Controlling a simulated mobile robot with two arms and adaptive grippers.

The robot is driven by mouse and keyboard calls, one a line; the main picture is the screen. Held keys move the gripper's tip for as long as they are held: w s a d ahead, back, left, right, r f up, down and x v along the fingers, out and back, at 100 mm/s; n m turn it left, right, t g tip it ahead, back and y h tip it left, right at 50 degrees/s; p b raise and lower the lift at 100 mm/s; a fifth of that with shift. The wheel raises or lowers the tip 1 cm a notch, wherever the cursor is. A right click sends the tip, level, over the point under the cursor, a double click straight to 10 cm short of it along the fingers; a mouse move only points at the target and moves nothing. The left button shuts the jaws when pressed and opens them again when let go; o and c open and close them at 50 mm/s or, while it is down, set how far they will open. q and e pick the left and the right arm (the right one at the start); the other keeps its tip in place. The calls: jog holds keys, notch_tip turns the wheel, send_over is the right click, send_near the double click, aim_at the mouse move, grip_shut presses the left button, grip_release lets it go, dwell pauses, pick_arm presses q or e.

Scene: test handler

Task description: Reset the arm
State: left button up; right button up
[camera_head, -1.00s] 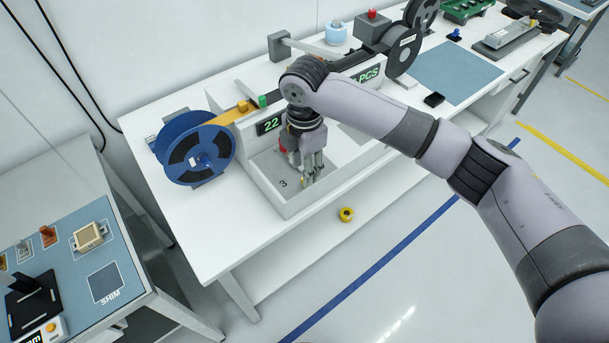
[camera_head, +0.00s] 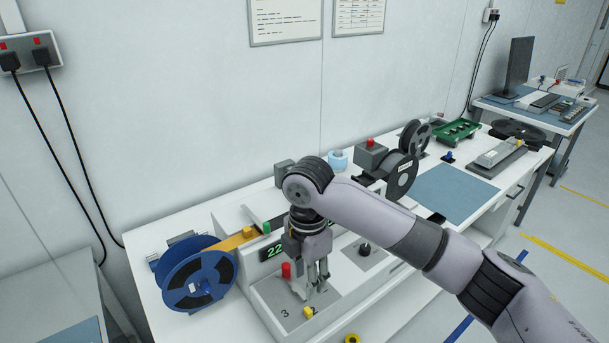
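My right arm comes in from the lower right and reaches over the white bench. Its gripper (camera_head: 318,279) points down over the grey test handler (camera_head: 266,309), above the grey plate marked 3. The fingers are small and partly overlapped by handler parts, so I cannot tell whether they are open or shut. No held object is clearly visible. A red button (camera_head: 286,270) and a small yellow part (camera_head: 308,312) are beside the gripper. My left gripper is not in view.
A blue reel (camera_head: 190,285) with orange tape is at the handler's left. A dark reel (camera_head: 402,177) stands behind my forearm. A blue mat (camera_head: 455,190), a green tray (camera_head: 457,132) and a grey fixture (camera_head: 497,157) lie farther right. The wall is close behind the bench.

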jog(key=s+a+f+m+t+y, duration=0.1)
jog(key=s+a+f+m+y, duration=0.3)
jog(key=s+f+m, duration=0.55)
jog(key=s+d+f+m+t+h, duration=0.15)
jog(key=s+d+f+m, duration=0.25)
jog(key=s+d+m, duration=0.6)
jog(key=s+d+f+m+t+h, duration=0.15)
jog(key=s+d+f+m, duration=0.35)
jog(key=d, duration=0.9)
notch_tip(320, 180, down, 26)
jog(key=s+n+g+b, duration=0.2)
jog(key=b, duration=0.1)
jog(key=s+d+f+g+h+b, duration=0.1)
jog(key=s+d+f+b, duration=0.1)
jog(key=s+f, duration=1.5)
notch_tip(320, 180, down, 3)
jog(key=shift+s+d+r, duration=0.1)
jog(key=shift+s+d, duration=0.1)
jog(key=shift+s, duration=0.05)
